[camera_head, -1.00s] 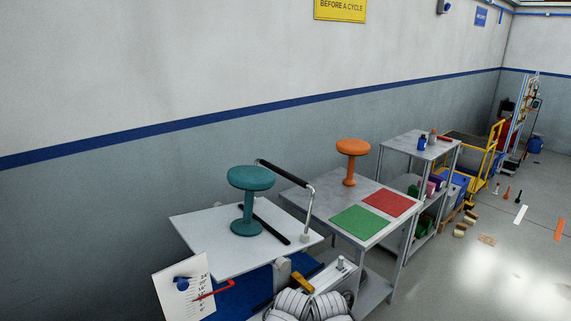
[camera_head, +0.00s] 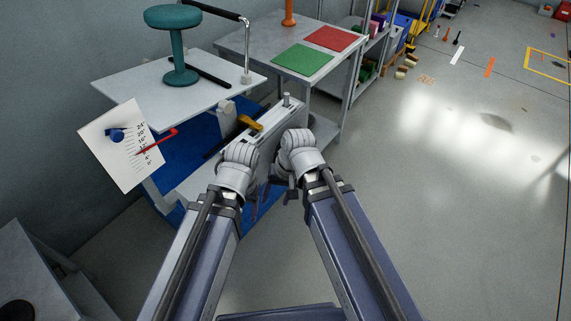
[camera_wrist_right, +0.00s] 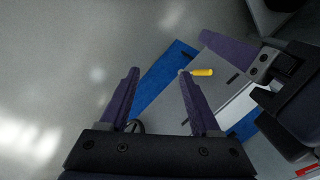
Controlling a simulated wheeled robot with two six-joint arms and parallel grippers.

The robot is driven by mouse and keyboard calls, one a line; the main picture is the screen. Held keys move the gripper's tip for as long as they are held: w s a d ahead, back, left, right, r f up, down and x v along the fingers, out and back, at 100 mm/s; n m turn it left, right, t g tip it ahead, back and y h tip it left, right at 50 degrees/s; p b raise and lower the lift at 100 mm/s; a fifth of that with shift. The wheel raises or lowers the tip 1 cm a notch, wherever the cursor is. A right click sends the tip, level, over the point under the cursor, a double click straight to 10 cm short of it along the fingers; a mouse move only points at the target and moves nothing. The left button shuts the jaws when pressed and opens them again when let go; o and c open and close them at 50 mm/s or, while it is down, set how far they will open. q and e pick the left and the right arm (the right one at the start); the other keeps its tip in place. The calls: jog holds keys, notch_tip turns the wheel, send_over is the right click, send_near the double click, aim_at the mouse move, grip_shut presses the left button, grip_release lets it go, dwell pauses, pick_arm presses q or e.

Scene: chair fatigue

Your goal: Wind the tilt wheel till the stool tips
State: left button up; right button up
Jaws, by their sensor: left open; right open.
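The teal stool (camera_head: 178,45) stands upright on the white platform (camera_head: 130,87) at the upper left of the head view. My left gripper (camera_head: 262,200) and right gripper (camera_head: 288,192) are low and side by side, in front of the grey rig. My right gripper (camera_wrist_right: 160,85) is open with nothing between its fingers. A dark curved rim (camera_wrist_right: 134,126), perhaps the tilt wheel, shows partly behind its left finger. One left gripper finger shows at the wrist view's upper right.
A yellow lever (camera_head: 248,123) sits on the rig; a yellow handle (camera_wrist_right: 202,72) shows in the wrist view. A grey table (camera_head: 250,45) with green (camera_head: 302,59) and red (camera_head: 328,38) mats stands behind. The floor at right is largely clear.

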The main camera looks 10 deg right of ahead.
jog(key=w+d+f+m+t+y+b, duration=0.2)
jog(key=w+f+m+t+y+b, duration=0.4)
jog(key=w+f+m+b, duration=0.95)
jog(key=w+d+r+m+t+y+b, duration=0.25)
jog(key=d+m+b, duration=0.2)
jog(key=b, duration=0.25)
jog(key=w+d+r+m+t+y+b, duration=0.1)
jog(key=d+m+t+y+b, duration=0.1)
jog(key=d+m+t+b, duration=0.35)
jog(key=shift+n+g, duration=0.7)
jog(key=shift+n, duration=0.15)
jog(key=shift+b+x, duration=1.2)
jog(key=shift+x, duration=2.5)
pick_arm(q)
notch_tip(320, 180, down, 33)
pick_arm(e)
jog(key=shift+d, duration=0.1)
jog(key=shift+c, duration=0.4)
grip_shut()
